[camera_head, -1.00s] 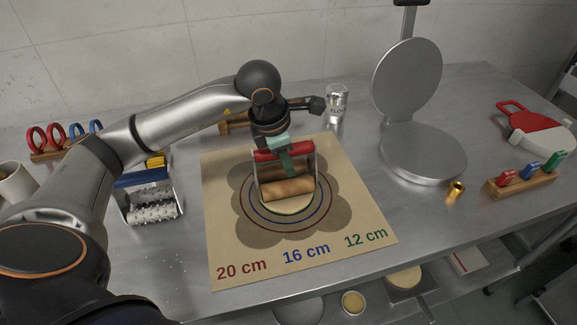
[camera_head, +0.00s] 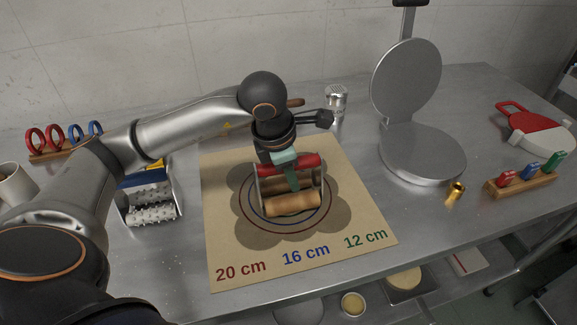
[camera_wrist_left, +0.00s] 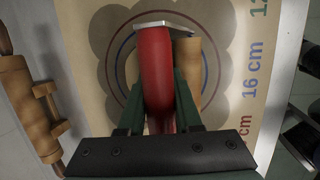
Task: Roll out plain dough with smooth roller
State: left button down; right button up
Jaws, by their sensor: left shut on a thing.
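My left gripper (camera_head: 288,170) is shut on the red handle (camera_head: 270,169) of the smooth roller. The roller's wooden cylinder (camera_head: 293,204) is low over the middle of the ringed mat. In the left wrist view, my gripper (camera_wrist_left: 160,100) is across the red handle (camera_wrist_left: 155,70), with the wooden cylinder (camera_wrist_left: 188,75) beside it and a metal bracket at the end. The plain dough lies at the rings' centre, mostly hidden by the roller; I cannot tell its present outline. My right gripper is not in view.
The tan mat (camera_head: 225,260) has size labels. A blue-handled studded roller (camera_head: 152,213) stands left of it. A round metal press (camera_head: 425,160) is open at right. A shaker (camera_head: 336,98) stands behind. A wooden rolling pin (camera_wrist_left: 30,110) lies beside the mat.

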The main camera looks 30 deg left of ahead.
pick_arm(q)
jog(key=shift+w+a+f+b, duration=0.15)
jog(key=shift+w+a+b, duration=0.4)
jog(key=shift+a, duration=0.25)
jog(key=shift+w+a, duration=0.9)
jog(key=shift+a, duration=0.1)
jog(key=shift+s+d, duration=0.75)
jog(key=shift+d, duration=0.2)
jog(key=shift+s+d, duration=0.8)
jog(key=shift+d, duration=0.1)
jog(key=shift+w+a+b, duration=0.5)
jog(key=shift+w+a, duration=0.35)
jog(key=shift+a, duration=0.1)
jog(key=shift+w+a+b, duration=0.4)
jog(key=shift+w+a, duration=0.35)
jog(key=shift+a, duration=0.15)
jog(key=shift+s+d, duration=1.6)
jog(key=shift+d, duration=0.25)
